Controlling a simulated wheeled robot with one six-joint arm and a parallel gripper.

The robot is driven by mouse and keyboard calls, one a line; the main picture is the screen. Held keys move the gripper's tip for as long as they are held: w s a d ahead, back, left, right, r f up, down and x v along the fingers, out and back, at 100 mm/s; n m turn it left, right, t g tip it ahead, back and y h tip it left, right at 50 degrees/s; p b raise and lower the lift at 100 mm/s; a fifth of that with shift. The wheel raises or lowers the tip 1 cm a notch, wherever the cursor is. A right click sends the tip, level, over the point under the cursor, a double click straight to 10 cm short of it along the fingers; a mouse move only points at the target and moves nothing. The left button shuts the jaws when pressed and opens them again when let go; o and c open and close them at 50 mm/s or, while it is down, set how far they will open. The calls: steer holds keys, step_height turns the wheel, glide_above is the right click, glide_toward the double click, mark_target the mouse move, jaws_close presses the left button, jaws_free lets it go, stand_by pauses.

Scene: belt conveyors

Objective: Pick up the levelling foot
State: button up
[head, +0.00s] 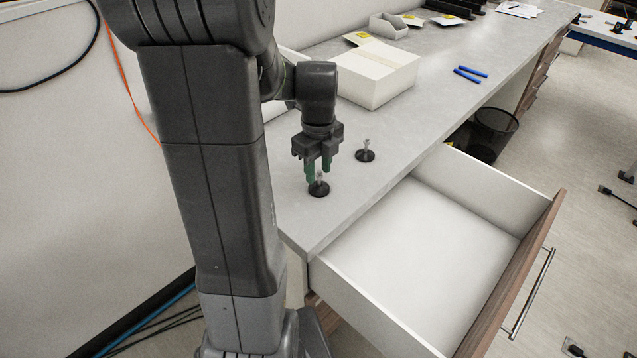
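One levelling foot (319,189), with a round black base and a short metal stem, stands upright on the grey worktop near its front corner. My gripper (318,174) points down right over it. Its two green-tipped fingers are apart, and the top of the stem shows between or just in front of them. I see no finger clearly pressed on the stem. A second levelling foot (365,155) of the same kind stands upright to the right and farther back, clear of my gripper.
An open, empty white drawer (440,235) juts out below the worktop (420,105). A white box (376,82) stands behind the feet. A black wire bin (490,132) stands on the floor beyond the drawer.

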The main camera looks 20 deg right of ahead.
mark_target(320, 172)
steer(key=shift+s+d+f, duration=0.1)
steer(key=shift+s+f, duration=0.05)
steer(key=shift+f, duration=1.1)
jaws_close()
step_height(320, 172, up, 10)
steer(key=shift+r+b, duration=0.1)
steer(key=shift+b, duration=0.3)
